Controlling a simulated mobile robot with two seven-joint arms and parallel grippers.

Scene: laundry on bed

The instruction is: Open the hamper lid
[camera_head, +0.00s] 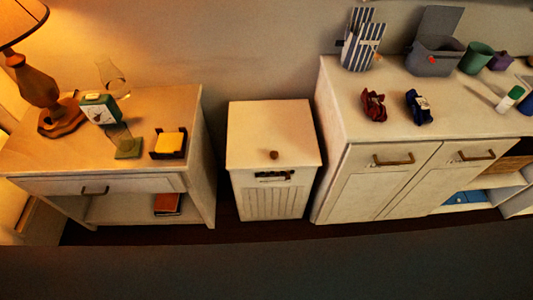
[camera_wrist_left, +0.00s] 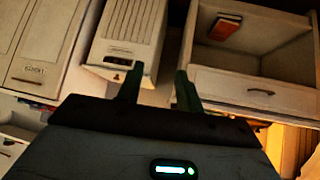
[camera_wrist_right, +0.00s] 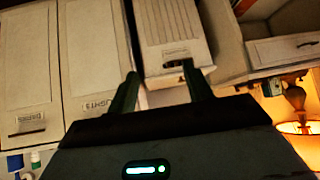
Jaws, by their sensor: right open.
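The white hamper (camera_head: 270,195) stands between two pieces of white furniture in the head view. Its lid (camera_head: 272,125) lies flat and closed, with a small brown knob (camera_head: 274,154) near the front edge. A dark label or handle sits just below, above a ribbed front panel. The hamper also shows upside down in the left wrist view (camera_wrist_left: 128,28) and in the right wrist view (camera_wrist_right: 172,28). My left gripper (camera_wrist_left: 160,78) and my right gripper (camera_wrist_right: 163,82) have their fingers apart with nothing between them. Both are apart from the hamper and outside the head view.
A nightstand (camera_head: 60,155) with a lamp (camera_head: 38,90) stands left of the hamper, with narrow gaps on both sides of it. A cabinet (camera_head: 340,150) with cloth items, bins and cups stands to the right. A dark grey surface (camera_head: 270,270) fills the foreground. The lid is bare.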

